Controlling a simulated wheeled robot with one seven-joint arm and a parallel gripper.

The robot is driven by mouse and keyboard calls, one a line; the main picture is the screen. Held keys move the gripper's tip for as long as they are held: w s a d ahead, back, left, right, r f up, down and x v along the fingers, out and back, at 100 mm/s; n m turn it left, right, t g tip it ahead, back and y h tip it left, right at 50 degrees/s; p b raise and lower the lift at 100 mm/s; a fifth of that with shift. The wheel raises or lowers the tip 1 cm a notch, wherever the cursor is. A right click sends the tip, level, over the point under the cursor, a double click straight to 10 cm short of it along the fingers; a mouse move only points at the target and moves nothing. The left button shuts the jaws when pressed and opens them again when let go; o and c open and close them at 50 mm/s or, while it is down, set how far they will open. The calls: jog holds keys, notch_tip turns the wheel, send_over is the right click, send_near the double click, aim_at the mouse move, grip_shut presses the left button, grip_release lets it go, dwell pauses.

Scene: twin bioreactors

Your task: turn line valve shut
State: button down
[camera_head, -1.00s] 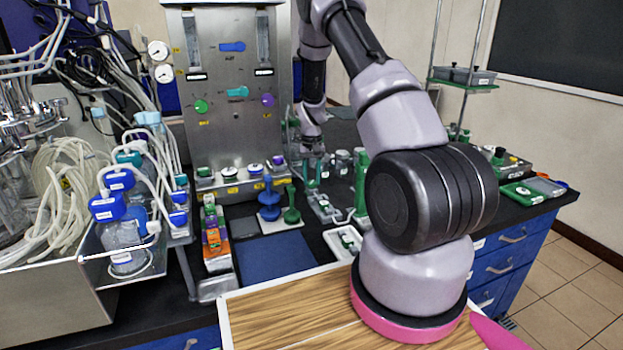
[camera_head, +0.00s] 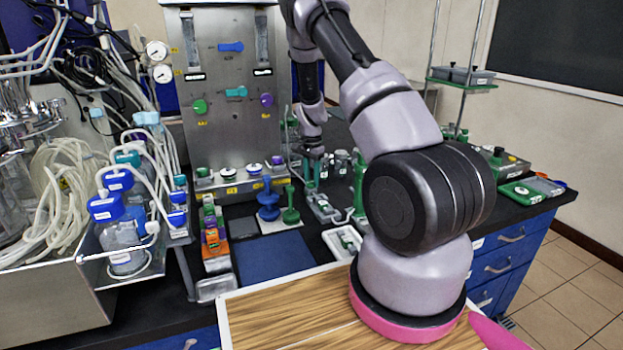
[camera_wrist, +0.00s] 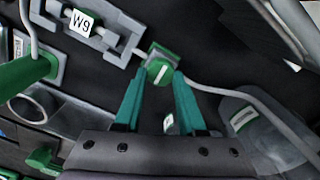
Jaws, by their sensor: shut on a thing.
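The line valve has a green knob (camera_wrist: 160,72) with a white bar across its top, seen near the middle of the wrist view. The bar runs slightly aslant, close to up-down in that picture. The knob sits on a grey line that leads to a W9-labelled holder (camera_wrist: 84,22) and away to the right. My gripper (camera_wrist: 159,77) has its two teal fingers on either side of the knob, shut on it. In the head view my gripper (camera_head: 313,163) is low over the bench, right of the steel panel; the valve cannot be made out there.
A green post (camera_wrist: 28,73) stands close on the left in the wrist view, and a clear vessel (camera_wrist: 262,130) lies close on the right. The steel panel (camera_head: 215,140) stands left of my arm. A blue mat (camera_head: 275,257) lies bare in front.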

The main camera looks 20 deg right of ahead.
aim_at(312, 182)
jog(key=shift+m, duration=0.5)
jog(key=c, duration=0.5)
grip_release()
notch_tip(312, 182, up, 11)
jog(key=shift+f, duration=0.1)
dwell(0.3)
